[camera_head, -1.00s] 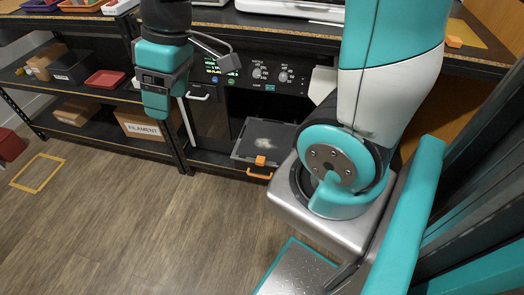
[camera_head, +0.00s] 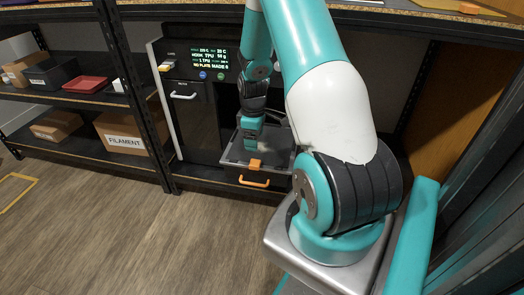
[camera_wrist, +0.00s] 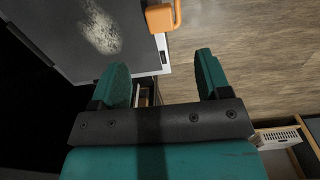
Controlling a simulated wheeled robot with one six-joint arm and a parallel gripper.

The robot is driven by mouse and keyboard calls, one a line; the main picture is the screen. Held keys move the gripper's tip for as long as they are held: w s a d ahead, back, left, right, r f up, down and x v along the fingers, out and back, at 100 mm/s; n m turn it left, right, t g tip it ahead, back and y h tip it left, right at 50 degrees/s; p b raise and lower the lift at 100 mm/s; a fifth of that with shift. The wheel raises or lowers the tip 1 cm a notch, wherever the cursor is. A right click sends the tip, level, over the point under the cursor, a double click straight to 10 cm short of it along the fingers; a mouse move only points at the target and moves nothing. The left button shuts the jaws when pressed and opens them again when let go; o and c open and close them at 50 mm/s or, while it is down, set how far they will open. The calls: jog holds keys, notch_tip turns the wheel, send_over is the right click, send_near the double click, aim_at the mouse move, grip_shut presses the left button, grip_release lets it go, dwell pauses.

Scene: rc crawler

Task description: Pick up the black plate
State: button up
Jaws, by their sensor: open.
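The dark grey-black plate (camera_wrist: 60,35) lies flat in the pulled-out lower part of the black machine. It has a pale speckled patch, seen in the wrist view. In the head view the plate (camera_head: 236,153) is partly covered by my gripper (camera_head: 250,138). An orange tab (camera_head: 255,163) stands at the plate's front edge, just above an orange handle (camera_head: 254,182). In the wrist view my gripper (camera_wrist: 163,78) is open, with nothing between its two teal fingers. The orange piece (camera_wrist: 158,18) lies ahead of the fingers, and most of the plate is off to the left.
The black machine (camera_head: 198,115) has a lit display and a door with a white handle. Shelves at the left hold a filament box (camera_head: 122,132), a red tray (camera_head: 88,84) and other bins. A worktop edge (camera_head: 210,13) runs above. The wooden floor (camera_head: 120,225) in front is clear.

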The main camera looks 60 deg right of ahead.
aim_at(255, 162)
notch_tip(255, 162, down, 10)
jog(key=b, duration=0.3)
jog(key=shift+f, duration=0.1)
jog(key=c, duration=1.1)
jog(key=shift+c, duration=0.2)
